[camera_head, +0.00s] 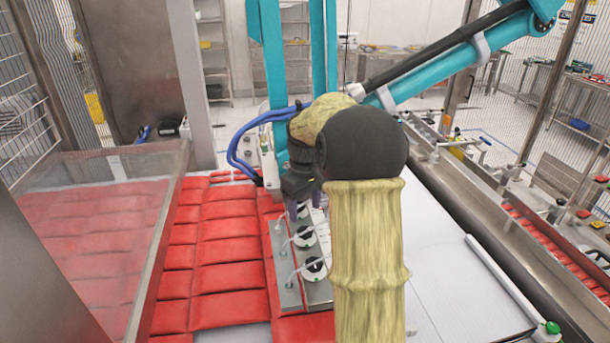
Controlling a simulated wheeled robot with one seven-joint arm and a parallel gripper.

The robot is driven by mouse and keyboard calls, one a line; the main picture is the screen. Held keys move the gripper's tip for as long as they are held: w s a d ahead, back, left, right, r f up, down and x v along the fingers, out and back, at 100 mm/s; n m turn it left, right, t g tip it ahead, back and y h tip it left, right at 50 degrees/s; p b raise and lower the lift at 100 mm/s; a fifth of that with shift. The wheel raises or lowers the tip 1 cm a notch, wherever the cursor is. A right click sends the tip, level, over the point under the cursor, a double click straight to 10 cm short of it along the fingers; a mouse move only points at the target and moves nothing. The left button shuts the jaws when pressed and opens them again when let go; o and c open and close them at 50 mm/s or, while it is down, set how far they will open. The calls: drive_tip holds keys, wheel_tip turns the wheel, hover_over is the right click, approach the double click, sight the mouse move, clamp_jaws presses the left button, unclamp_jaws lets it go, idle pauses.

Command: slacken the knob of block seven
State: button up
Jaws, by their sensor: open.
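The vacuum picker head carries a row of blocks on a metal plate (288,268). Two round knobs with black and white faces show: a nearer knob (314,267) and one behind it (304,237). I cannot read any block number, so I cannot tell which is block seven. My gripper (304,208) points down over the far part of the row, just beyond the second knob. Its fingers look apart, and nothing shows between them. My sleeved arm and dark joint hide the right side of the row and much of its far end.
Red packs (225,250) lie in rows left of and under the head. A clear guard panel (100,220) stands at left. Blue hoses (240,145) and teal picker arms (455,65) rise close behind my gripper. A white belt (460,270) lies bare at right.

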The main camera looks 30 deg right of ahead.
wheel_tip(320, 180, up, 11)
drive_tip(key=b, duration=0.1)
drive_tip(key=shift+f, duration=0.1)
idle(0.5)
drive_tip(key=s+a+f+m+t, duration=0.1)
drive_tip(key=s+a+f, duration=0.6)
drive_tip(key=s+f, duration=0.2)
drive_tip(key=s+a+f+m+t+b, duration=0.1)
drive_tip(key=s+a+f+m, duration=0.1)
drive_tip(key=s+a+f, duration=0.6)
wheel_tip(320, 180, down, 3)
drive_tip(key=shift+s+a+f+t, duration=0.15)
drive_tip(key=shift+s+t, duration=0.15)
drive_tip(key=shift+s, duration=0.6)
